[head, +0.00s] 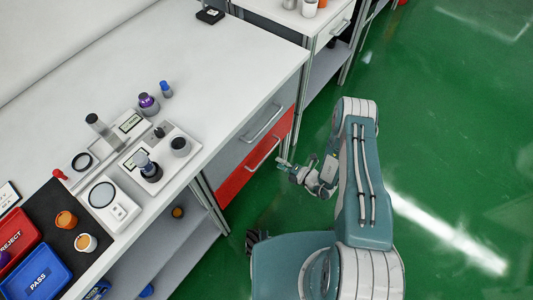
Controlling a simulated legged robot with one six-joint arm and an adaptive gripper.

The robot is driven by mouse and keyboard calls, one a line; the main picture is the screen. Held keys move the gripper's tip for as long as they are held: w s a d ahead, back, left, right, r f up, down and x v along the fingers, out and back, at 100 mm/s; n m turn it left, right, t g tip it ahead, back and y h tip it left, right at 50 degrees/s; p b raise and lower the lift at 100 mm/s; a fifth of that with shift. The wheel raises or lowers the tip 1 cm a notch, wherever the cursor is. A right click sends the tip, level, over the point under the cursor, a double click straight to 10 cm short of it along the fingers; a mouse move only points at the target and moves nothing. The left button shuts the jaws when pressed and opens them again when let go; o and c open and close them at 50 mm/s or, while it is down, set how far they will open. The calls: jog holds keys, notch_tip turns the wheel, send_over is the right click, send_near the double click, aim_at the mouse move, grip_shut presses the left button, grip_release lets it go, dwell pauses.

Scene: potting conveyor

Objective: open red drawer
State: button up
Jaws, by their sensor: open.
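The red drawer (238,180) is the lower drawer under the white bench, below a grey drawer (236,152). It looks closed, its front in line with the grey one. Its silver bar handle (264,156) runs along the front. My gripper (283,164) is open and empty, close to the right of the red drawer's handle. From this angle I cannot tell whether the fingers touch the handle or how their height compares with it.
The white bench top (215,65) holds jars and small devices. A red REJECT tray (14,238) and a blue PASS tray (38,274) sit at lower left. A second bench (310,22) stands behind. Green floor (440,130) is open to the right.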

aim_at(267, 154)
jog(key=shift+x, duration=3.75)
jog(key=shift+w+d, duration=0.1)
jog(key=shift+d, duration=0.05)
grip_shut()
jog(key=shift+d, duration=0.1)
